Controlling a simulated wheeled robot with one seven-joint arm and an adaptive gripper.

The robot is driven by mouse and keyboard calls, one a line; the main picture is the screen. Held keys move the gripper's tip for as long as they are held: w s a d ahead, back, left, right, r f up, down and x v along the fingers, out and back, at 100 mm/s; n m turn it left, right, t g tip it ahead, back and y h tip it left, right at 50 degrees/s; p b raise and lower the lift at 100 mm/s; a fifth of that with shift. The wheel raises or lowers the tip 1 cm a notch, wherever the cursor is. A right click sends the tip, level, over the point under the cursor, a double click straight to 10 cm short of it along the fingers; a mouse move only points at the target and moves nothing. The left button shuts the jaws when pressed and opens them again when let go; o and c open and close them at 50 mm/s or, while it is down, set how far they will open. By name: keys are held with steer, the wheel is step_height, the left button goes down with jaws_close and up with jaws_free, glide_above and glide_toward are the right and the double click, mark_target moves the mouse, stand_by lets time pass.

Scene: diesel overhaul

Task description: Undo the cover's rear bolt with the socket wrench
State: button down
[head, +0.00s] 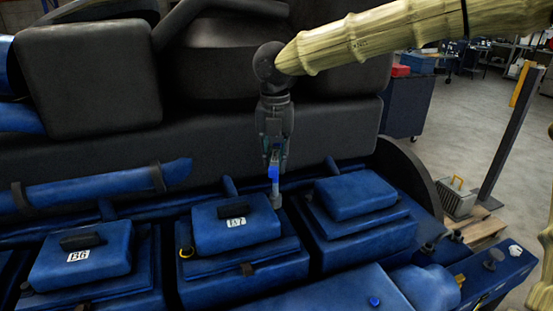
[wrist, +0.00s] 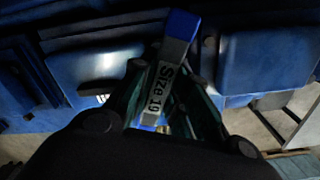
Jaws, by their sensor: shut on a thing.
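My gripper (head: 273,155) points down, shut on the socket wrench (head: 274,185). In the wrist view the wrench (wrist: 181,27) shows between the fingers with a label reading "Size 19". Its lower end is at the rear right edge of the blue cover labelled A7 (head: 215,229). The rear bolt is not visible; the socket end hides that spot. I cannot tell whether the socket sits on the bolt or just above it.
A cover labelled B6 (head: 110,245) is to the left and an unlabelled blue cover (head: 355,196) to the right. A black engine body (head: 200,160) rises close behind my gripper. A blue pipe (head: 95,188) runs along the left. Open floor (head: 450,135) lies at the right.

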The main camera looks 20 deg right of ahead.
steer(key=n, duration=1.3)
steer(key=shift+a+r, duration=0.1)
steer(key=n, duration=0.6)
steer(key=shift+n, duration=0.4)
steer(key=n, duration=0.6)
steer(key=shift+r, duration=0.1)
